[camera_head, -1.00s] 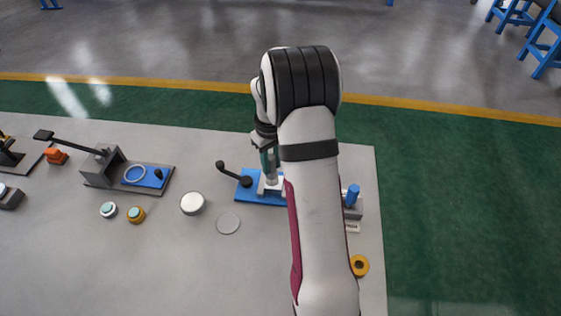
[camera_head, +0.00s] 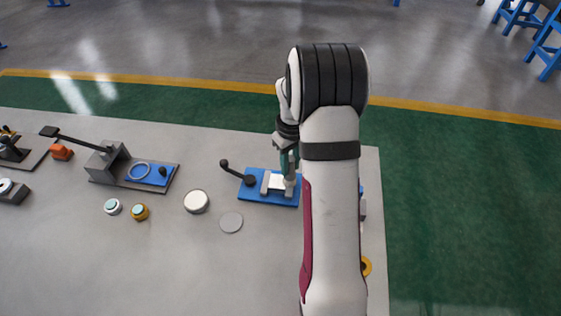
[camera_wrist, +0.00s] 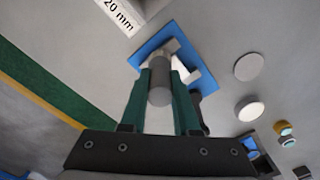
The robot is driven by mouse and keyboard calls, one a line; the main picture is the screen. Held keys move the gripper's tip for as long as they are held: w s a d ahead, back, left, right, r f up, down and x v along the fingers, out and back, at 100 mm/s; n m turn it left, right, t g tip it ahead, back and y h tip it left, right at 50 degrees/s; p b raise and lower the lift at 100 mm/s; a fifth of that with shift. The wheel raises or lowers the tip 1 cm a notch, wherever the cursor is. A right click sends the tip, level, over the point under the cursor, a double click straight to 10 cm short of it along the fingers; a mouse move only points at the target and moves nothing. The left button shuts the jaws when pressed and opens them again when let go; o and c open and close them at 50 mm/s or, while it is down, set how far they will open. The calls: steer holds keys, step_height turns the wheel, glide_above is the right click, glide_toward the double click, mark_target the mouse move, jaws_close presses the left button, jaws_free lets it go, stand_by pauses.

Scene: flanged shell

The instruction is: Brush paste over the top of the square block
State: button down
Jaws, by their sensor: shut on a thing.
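The white square block (camera_head: 277,182) sits between pale clamp jaws on a blue base plate (camera_head: 254,198), which has a black lever (camera_head: 236,173). My gripper (camera_head: 288,163) is upright above the right end of the block, its green fingers shut on a grey cylindrical brush (camera_wrist: 160,92). In the head view the brush's pale lower end (camera_head: 290,184) is at the block's right side, by the right jaw. I cannot tell if it touches. In the wrist view the block (camera_wrist: 187,62) shows partly behind the brush and fingers. I cannot make out any paste on it.
A white round container (camera_head: 196,201) and a grey disc (camera_head: 231,222) lie left of the base. Further left are small round jars (camera_head: 139,212) and a lever fixture (camera_head: 108,162). A yellow ring (camera_head: 366,266) and a stand are partly hidden by my arm.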

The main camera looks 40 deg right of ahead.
steer(key=shift+w+a, duration=2.25)
steer(key=shift+s+d, duration=2.15)
steer(key=shift+s+d+r, duration=0.1)
steer(key=shift+r, duration=3.95)
